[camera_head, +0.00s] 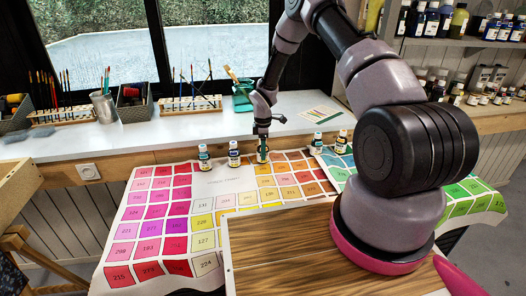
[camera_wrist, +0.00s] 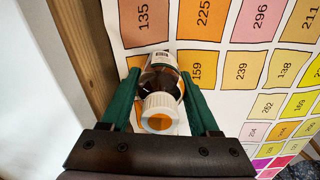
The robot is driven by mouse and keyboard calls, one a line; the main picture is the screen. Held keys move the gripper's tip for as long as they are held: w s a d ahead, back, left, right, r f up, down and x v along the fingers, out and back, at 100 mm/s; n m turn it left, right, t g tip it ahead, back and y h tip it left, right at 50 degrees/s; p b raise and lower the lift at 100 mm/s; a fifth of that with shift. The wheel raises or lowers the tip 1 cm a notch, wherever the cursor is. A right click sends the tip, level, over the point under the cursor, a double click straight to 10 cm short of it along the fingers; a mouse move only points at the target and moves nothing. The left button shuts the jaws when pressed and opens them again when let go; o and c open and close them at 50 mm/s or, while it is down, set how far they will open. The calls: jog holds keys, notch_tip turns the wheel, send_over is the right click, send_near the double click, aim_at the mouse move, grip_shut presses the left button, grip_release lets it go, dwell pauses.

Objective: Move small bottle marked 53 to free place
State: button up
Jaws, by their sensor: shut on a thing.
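My gripper (camera_head: 262,137) is at the far edge of the colour chart, around a small bottle (camera_head: 262,155). In the wrist view my gripper's green fingers (camera_wrist: 160,95) are shut on this bottle (camera_wrist: 160,82). It has a white cap with an orange top and a dark body, and sits over a chart square next to square 159. Its label number cannot be read. The chart (camera_head: 205,183) lies over the table and carries numbered squares in pink, yellow, orange and green.
Two bottles (camera_head: 204,158) (camera_head: 234,154) stand left of my gripper and two (camera_head: 316,144) (camera_head: 341,142) to its right, along the chart's far edge. A white ledge behind holds brush racks (camera_head: 190,103), a metal cup (camera_head: 103,107) and a teal container (camera_head: 242,97).

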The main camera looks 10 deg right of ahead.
jog(key=shift+f, duration=0.15)
jog(key=o, duration=1.5)
jog(key=shift+c, duration=0.2)
